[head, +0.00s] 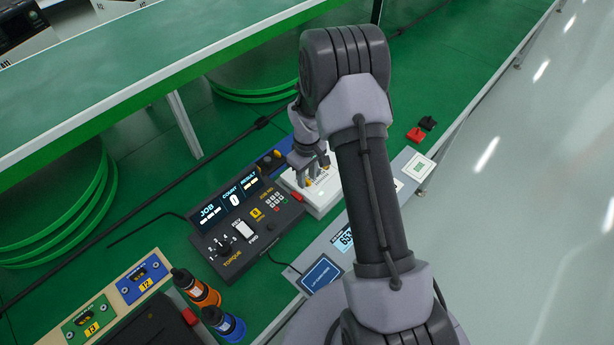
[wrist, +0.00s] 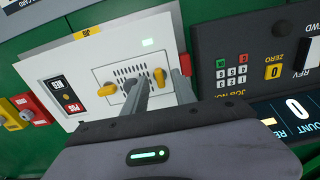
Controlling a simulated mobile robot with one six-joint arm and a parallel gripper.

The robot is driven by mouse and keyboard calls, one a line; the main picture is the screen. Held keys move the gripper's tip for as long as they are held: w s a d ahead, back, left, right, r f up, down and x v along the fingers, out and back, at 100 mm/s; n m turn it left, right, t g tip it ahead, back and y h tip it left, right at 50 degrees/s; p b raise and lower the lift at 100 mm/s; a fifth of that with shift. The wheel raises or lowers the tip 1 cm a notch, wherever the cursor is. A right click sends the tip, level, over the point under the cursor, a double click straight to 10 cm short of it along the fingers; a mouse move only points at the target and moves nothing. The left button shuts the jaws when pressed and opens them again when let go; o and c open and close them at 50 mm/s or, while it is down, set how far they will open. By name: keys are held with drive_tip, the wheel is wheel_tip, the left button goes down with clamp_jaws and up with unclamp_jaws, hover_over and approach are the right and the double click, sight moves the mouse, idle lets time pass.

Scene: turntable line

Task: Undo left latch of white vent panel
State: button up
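The white vent panel (wrist: 120,73), a slotted plate on a white box (wrist: 65,62), shows in the wrist view. A yellow latch (wrist: 160,77) sits at its right there, on the console side; it is the left one in the head view (head: 308,183). The other yellow latch (wrist: 107,90) sits at the opposite side and lies more across the picture. My gripper (wrist: 158,70) is open, its two fingers apart on either side of the console-side latch. I cannot tell whether either finger touches it. In the head view my gripper (head: 311,163) is over the box, partly hiding the panel.
A dark console (head: 245,220) with a lit display stands close to the box on its left. Red and black buttons are on the box face. A red block (head: 416,135) lies to the right.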

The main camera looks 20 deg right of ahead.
sight(307, 180)
wheel_tip(307, 180, up, 17)
drive_tip(key=p, duration=0.4)
drive_tip(key=shift+p, duration=0.3)
